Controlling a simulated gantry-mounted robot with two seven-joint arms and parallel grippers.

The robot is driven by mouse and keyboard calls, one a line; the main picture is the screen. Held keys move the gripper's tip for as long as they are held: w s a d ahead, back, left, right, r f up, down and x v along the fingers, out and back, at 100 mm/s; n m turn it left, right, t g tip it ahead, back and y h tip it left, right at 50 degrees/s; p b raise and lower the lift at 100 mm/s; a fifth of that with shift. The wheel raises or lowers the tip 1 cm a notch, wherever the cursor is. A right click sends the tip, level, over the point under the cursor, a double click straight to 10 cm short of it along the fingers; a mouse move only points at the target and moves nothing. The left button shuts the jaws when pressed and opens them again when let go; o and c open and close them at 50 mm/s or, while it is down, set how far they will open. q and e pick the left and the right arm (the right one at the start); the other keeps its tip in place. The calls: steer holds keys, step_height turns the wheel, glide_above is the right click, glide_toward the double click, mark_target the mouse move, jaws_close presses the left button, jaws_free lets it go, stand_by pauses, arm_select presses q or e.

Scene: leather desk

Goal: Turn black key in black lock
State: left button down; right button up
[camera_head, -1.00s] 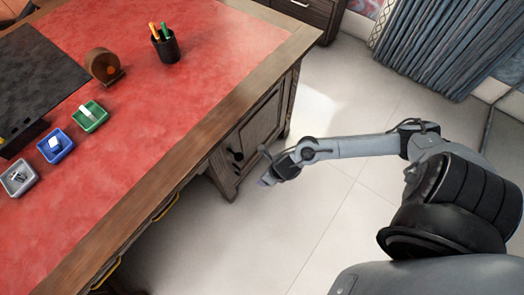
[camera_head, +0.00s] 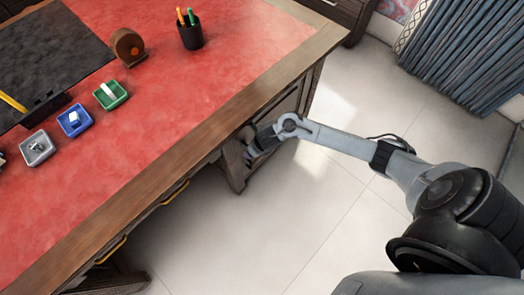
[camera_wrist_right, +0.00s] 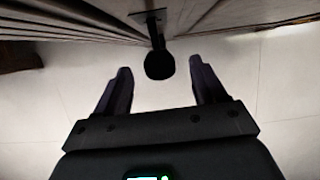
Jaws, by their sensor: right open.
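The black key (camera_wrist_right: 160,65) has a round, dark head and a thin shaft. In the right wrist view it sticks out from the black lock (camera_wrist_right: 148,17) on the desk's wooden front. My right gripper (camera_wrist_right: 161,72) is open, with one fingertip on each side of the key's head and a gap visible on both sides. In the head view my right gripper (camera_head: 254,141) is at the cabinet front under the desk's edge, where I cannot clearly tell the key from the gripper. My left gripper is not in view.
The desk (camera_head: 205,87) has a red leather top with a wooden rim overhanging the cabinet. On it stand a pen cup (camera_head: 190,37), a round wooden object (camera_head: 127,47) and small trays, including a green one (camera_head: 110,95). The floor (camera_head: 265,220) beside the desk is clear.

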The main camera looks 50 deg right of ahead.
steer(key=shift+w+f+b, duration=0.3)
steer(key=shift+f+b, duration=0.05)
steer(key=shift+f, duration=0.25)
